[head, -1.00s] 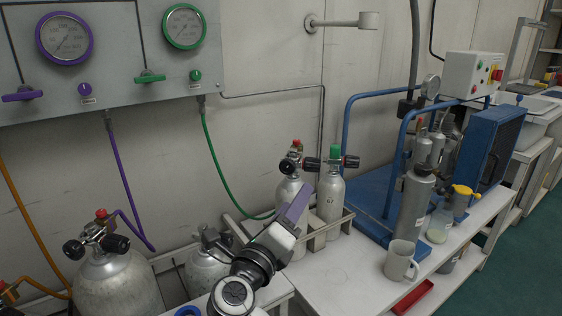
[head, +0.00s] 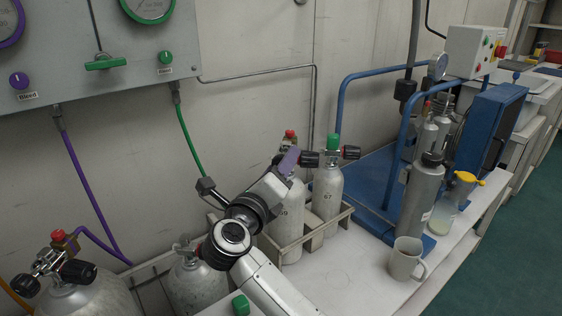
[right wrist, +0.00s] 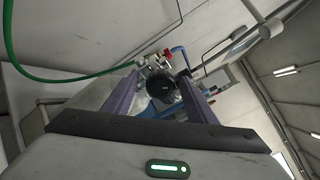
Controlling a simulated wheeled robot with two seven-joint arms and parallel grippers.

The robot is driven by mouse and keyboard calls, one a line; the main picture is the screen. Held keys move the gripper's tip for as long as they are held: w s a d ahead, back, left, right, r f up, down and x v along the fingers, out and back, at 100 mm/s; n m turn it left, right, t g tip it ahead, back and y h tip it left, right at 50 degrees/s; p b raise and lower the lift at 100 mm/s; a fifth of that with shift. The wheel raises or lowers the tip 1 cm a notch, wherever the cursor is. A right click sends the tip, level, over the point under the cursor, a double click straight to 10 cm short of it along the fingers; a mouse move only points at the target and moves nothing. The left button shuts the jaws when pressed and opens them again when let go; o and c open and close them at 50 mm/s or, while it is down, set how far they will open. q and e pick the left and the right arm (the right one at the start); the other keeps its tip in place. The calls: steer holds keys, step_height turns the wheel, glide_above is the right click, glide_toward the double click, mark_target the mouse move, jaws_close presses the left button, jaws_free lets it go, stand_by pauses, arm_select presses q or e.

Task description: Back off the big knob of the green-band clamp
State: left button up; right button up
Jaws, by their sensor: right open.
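My right gripper (head: 289,160) reaches from the bottom of the head view to the red-capped cylinder (head: 284,215) in the crate. Its jaws are open; in the right wrist view the two purple fingers (right wrist: 159,80) stand apart. A round black knob (right wrist: 160,89) shows between them, with a metal valve body and a red cap (right wrist: 167,51) behind it. Whether the fingers touch the knob cannot be told. The green hose (right wrist: 62,76) runs to that valve area. In the head view my gripper hides the clamp, and no green band can be made out. My left gripper is out of view.
A green-capped cylinder (head: 327,197) stands close to the right in the same crate (head: 318,236). A grey mug (head: 403,259) stands on the bench, right of my arm. The gauge panel (head: 118,58) is on the wall; more cylinders stand at lower left.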

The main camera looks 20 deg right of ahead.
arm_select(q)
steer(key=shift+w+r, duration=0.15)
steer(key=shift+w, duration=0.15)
arm_select(e)
steer(key=shift+w+d, duration=0.2)
steer(key=shift+w, duration=0.05)
steer(key=c, duration=1.1)
steer(key=shift+o, duration=0.2)
steer(key=n+p, duration=0.1)
steer(key=p, duration=0.2)
steer(key=shift+r, duration=0.35)
steer(key=n+p, duration=0.2)
steer(key=p, duration=0.1)
steer(key=shift+f+n+t+p, duration=0.3)
steer(key=shift+n+p, duration=0.5)
steer(key=shift+n, duration=0.3)
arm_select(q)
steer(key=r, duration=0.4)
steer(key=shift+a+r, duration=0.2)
